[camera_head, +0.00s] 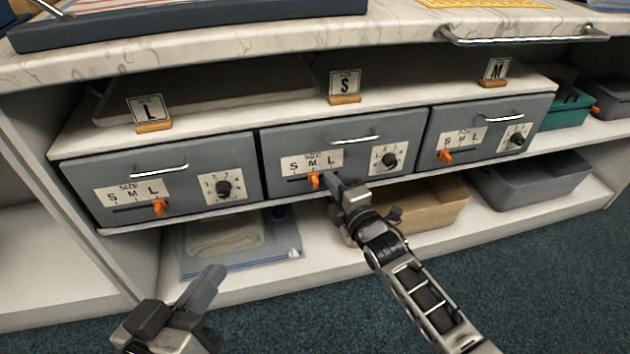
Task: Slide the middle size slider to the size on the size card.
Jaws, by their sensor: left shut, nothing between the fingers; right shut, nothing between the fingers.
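The middle grey drawer (270,148) has an orange size slider (315,181) in a slot under an S M L label (312,161). The slider stands at about M. The middle size card (345,83), in a wooden holder on the ledge above, reads S. My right gripper (335,182) is shut and empty, with its tip just right of the slider. I cannot tell whether it touches the slider. My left gripper (213,277) is shut and empty, low in front of the left drawer and apart from it.
The left drawer (80,180) has its slider (159,208) near L under an L card (149,109). The right drawer (480,118) has its slider (445,156) near S under an M card (496,69). Dials and handles stick out from the drawer fronts. A tan bin (430,208) sits below.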

